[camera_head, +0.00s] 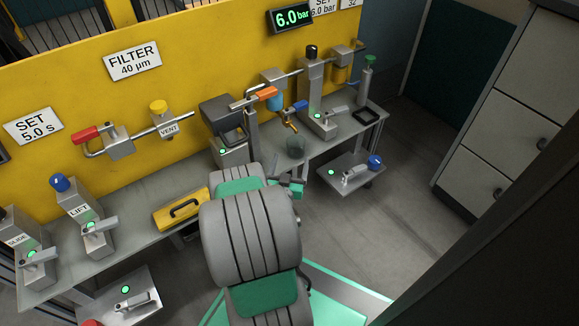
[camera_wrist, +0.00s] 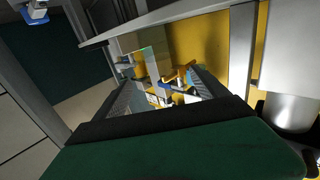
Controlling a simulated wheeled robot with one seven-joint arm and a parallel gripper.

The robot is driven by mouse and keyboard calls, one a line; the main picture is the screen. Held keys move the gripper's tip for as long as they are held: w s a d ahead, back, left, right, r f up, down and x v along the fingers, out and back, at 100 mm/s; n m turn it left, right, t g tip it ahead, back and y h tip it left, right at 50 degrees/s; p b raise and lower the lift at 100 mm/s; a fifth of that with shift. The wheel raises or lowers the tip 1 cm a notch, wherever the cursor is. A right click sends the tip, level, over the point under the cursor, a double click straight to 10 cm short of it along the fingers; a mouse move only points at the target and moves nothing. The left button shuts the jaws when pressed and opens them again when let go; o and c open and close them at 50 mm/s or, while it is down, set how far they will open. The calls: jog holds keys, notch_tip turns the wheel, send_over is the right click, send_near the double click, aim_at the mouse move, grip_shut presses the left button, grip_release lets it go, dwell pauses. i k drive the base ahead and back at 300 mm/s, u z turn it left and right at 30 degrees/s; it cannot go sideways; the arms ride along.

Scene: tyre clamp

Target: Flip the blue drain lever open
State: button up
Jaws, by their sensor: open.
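The blue drain lever (camera_head: 300,105) sits on a small brass drain valve (camera_head: 290,125) below the filter line, above the back bench. In the wrist view the blue lever (camera_wrist: 166,86) shows small between my fingers, beside an orange lever (camera_wrist: 178,74). My gripper (camera_wrist: 163,90) is open with nothing between its fingertips. In the head view my gripper (camera_head: 292,184) is in front of the bench, below and apart from the lever, partly hidden by my arm. The lever's exact angle is too small to tell.
A clear cup (camera_head: 296,146) stands under the drain valve. An orange-handled valve (camera_head: 266,93) is close on its left, and a grey post device (camera_head: 315,95) on its right. A lower shelf (camera_head: 352,181) with a blue-knobbed fitting juts out at right. The floor (camera_head: 395,170) beyond is clear.

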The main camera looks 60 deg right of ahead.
aim_at(297, 107)
jog(key=z, duration=2.1)
